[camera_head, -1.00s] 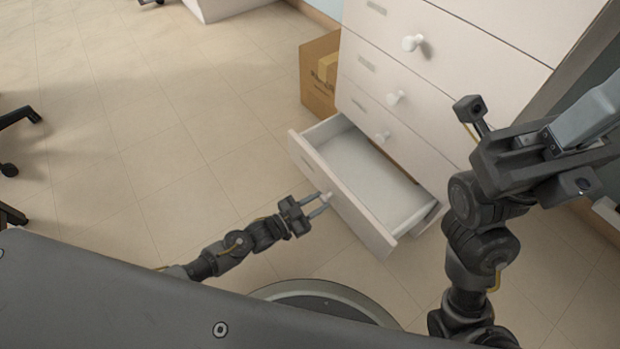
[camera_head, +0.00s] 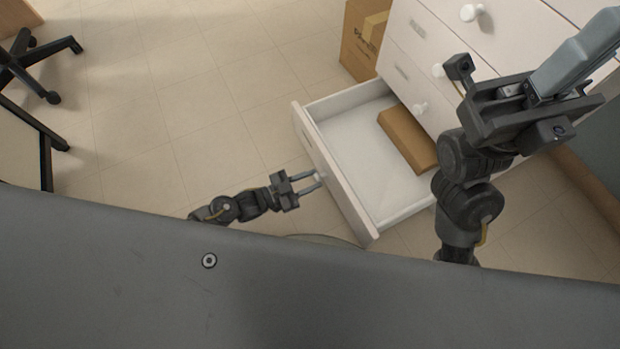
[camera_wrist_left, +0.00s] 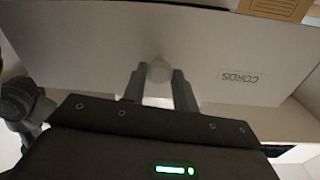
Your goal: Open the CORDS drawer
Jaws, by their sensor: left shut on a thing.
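The CORDS drawer (camera_head: 350,150) is the bottom drawer of a white chest and stands well open. Its front panel (camera_head: 333,182) faces my left arm, and the upside-down label CORDS (camera_wrist_left: 240,77) shows in the left wrist view. My left gripper (camera_head: 318,180) is shut on the drawer's round white knob (camera_wrist_left: 159,72), with a finger on each side of it. A flat brown box (camera_head: 408,138) lies inside the drawer near the back.
Several closed drawers with white knobs (camera_head: 472,12) are above the open one. An open cardboard box (camera_head: 362,42) stands on the floor beside the chest. Black chair legs (camera_head: 40,75) are at the left. The tiled floor between is clear.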

